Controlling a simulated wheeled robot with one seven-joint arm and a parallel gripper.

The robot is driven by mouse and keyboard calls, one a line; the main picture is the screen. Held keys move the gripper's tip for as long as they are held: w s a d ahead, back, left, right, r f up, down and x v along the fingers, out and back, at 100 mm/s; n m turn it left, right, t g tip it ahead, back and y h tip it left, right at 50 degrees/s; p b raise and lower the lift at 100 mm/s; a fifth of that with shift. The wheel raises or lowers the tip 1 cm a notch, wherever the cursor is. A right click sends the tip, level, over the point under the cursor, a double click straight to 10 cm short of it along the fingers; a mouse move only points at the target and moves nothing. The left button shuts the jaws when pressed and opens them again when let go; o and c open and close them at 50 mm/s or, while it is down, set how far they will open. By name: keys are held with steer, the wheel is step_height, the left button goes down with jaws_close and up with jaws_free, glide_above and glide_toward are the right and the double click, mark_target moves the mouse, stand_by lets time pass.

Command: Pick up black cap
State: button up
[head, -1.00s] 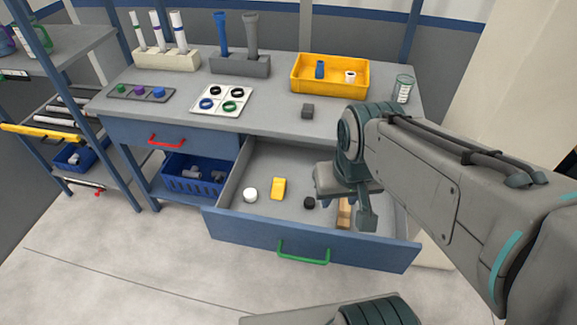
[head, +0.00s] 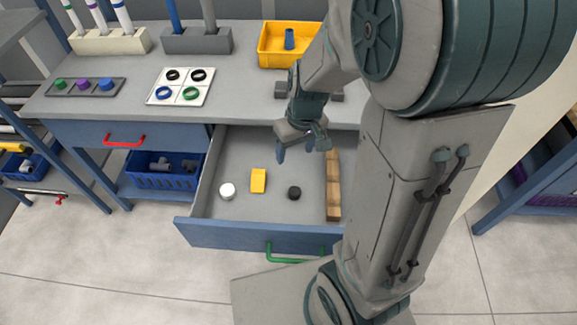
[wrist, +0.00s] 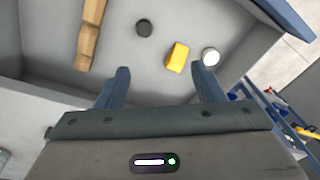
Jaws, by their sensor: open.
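The black cap (head: 294,193) lies on the floor of the open drawer (head: 226,237), between a yellow block and a wooden piece. It also shows in the wrist view (wrist: 144,29), near the top centre, beyond the fingertips. My gripper (head: 296,150) hangs above the rear part of the drawer, behind the cap in the head view. In the wrist view my gripper (wrist: 160,75) has its two blue fingers apart with nothing between them. The cap is in full view and not touched.
In the drawer are a yellow block (head: 258,181), a white cap (head: 227,191) and a wooden piece (head: 333,190). The drawer walls surround them. On the bench stand a yellow bin (head: 265,52) and a white tray with rings (head: 180,87). A blue crate (head: 150,182) sits below.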

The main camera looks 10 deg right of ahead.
steer(key=n+h+b, duration=0.1)
steer(key=n, duration=0.1)
glide_above(295, 190)
step_height(295, 190, down, 11)
steer(key=shift+g, duration=0.4)
step_height(295, 190, down, 8)
steer(key=shift+d+b, duration=0.15)
steer(key=shift+b, duration=0.7)
steer(key=shift+a+f+b, duration=0.15)
steer(key=shift+f+b, duration=0.05)
steer(key=shift+f, duration=1.1)
steer(key=shift+a+f+b, duration=0.1)
steer(key=shift+f+b, duration=0.1)
steer(key=shift+f, duration=1.1)
steer(key=c, duration=1.1)
